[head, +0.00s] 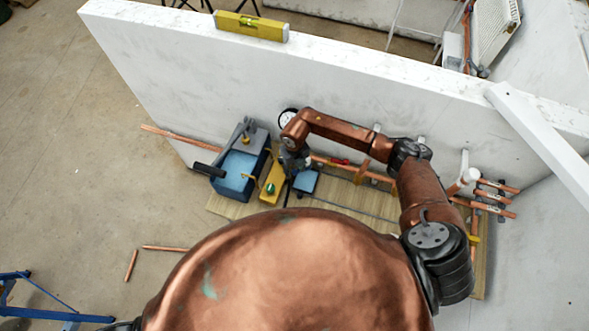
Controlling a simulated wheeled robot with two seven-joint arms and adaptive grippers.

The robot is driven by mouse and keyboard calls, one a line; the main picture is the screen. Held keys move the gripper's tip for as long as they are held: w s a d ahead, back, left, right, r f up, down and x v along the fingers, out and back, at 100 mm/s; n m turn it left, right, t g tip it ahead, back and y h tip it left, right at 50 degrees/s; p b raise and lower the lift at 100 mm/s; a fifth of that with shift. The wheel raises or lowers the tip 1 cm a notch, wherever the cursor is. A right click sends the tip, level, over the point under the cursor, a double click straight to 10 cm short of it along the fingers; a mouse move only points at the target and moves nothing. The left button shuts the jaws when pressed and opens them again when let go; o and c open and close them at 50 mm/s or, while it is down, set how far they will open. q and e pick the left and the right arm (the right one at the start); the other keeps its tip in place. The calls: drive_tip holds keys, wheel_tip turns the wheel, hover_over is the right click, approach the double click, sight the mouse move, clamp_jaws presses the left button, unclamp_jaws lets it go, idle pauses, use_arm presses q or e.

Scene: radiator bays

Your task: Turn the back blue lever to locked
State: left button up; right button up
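My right arm reaches over from the right, and my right gripper (293,166) points down near the wall's foot. It is small, dark and partly covered by its own wrist, so I cannot tell whether it is open or shut, or whether it touches anything. I cannot clearly make out a blue lever. A small blue block (305,182) lies just right of the gripper, and a yellow unit with a green spot (270,188) stands just left of it. My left gripper is not in view.
A blue toolbox (233,178) stands left of the yellow unit. A white wall (340,75) rises behind, with a yellow level (250,27) on top. Copper pipes (495,198) stick out at right. A pipe (182,138) juts out at left. The left floor is mostly clear.

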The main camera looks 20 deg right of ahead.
clamp_jaws()
idle(0.4)
